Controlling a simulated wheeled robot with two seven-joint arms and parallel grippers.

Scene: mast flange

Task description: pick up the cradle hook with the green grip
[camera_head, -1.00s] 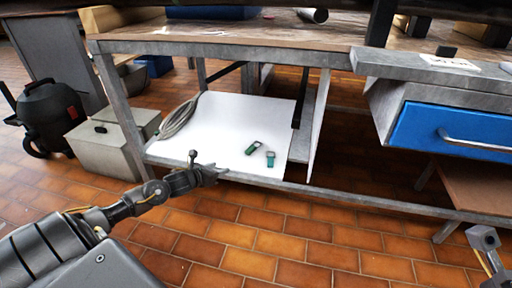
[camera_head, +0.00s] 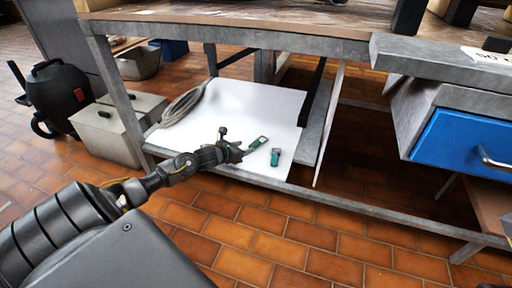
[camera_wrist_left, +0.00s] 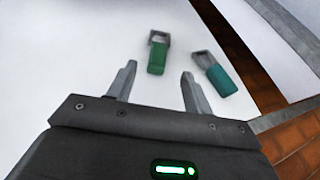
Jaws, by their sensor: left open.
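The cradle hook with the green grip (camera_head: 258,142) lies on the white lower shelf board (camera_head: 235,98). A second hook with a teal grip (camera_head: 275,157) lies just right of it. In the left wrist view the green-grip hook (camera_wrist_left: 157,56) is ahead, between the lines of my fingers, its grey metal frame pointing away. The teal-grip hook (camera_wrist_left: 217,76) lies tilted, beyond and right of the right finger. My left gripper (camera_head: 240,150) is open and empty, close to the near end of the green grip; it also shows in the wrist view (camera_wrist_left: 158,72). My right gripper does not show.
A coiled grey cable (camera_head: 183,103) lies at the shelf's left. The table top (camera_head: 240,22) hangs above the shelf, with a metal leg (camera_head: 112,90) at left. A blue drawer (camera_head: 462,140) is at right. The shelf front is clear.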

